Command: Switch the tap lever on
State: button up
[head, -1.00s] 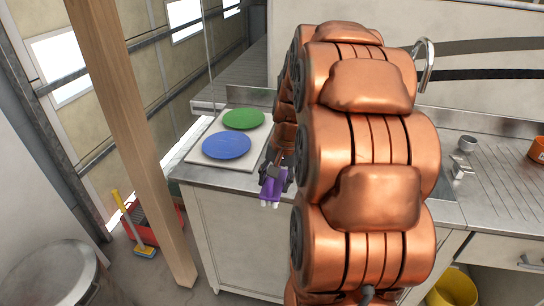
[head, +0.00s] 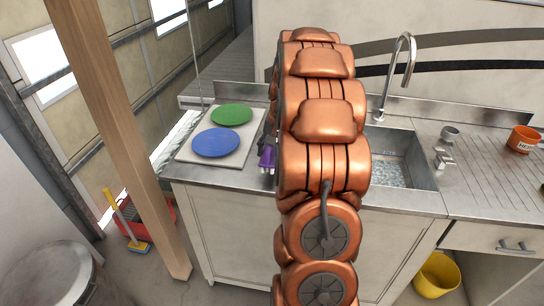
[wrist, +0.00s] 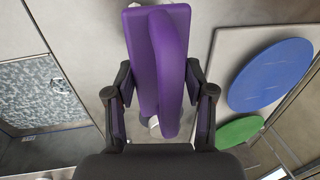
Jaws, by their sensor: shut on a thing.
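A tall curved metal tap spout (head: 406,62) rises behind the sink (head: 433,186). A small metal fitting with a flat top (head: 444,158) stands on the counter right of the sink; it may be the tap lever, but I cannot tell its setting. My gripper (wrist: 160,98) is shut on a purple thing (wrist: 142,50) with a rounded ridge and white parts at its ends. In the head view the purple thing (head: 266,157) shows at the counter's front, left of the sink; my arm hides most of the gripper there. The tap is not in the wrist view.
A blue disc (head: 215,142) and a green disc (head: 232,114) lie on a pale board (head: 188,151) at the counter's left. A wooden post (head: 118,135) rises in front at left.

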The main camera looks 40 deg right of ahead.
aim_at(271, 159)
jog(key=shift+w+d, duration=0.15)
jog(key=shift+d, duration=0.1)
jog(key=shift+f+p, duration=0.8)
jog(key=shift+f, duration=0.95)
jog(key=shift+f, duration=0.15)
jog(key=o, duration=1)
jog(key=r+b, duration=0.1)
jog(key=r, duration=0.3)
jog(key=s+d+r+b, duration=0.1)
jog(key=r, duration=0.3)
jog(key=r+b, duration=0.1)
jog(key=r, duration=0.3)
jog(key=shift+s+d+r+b, duration=0.1)
jog(key=shift+s+d+b, duration=0.05)
jog(key=shift+s+b, duration=0.25)
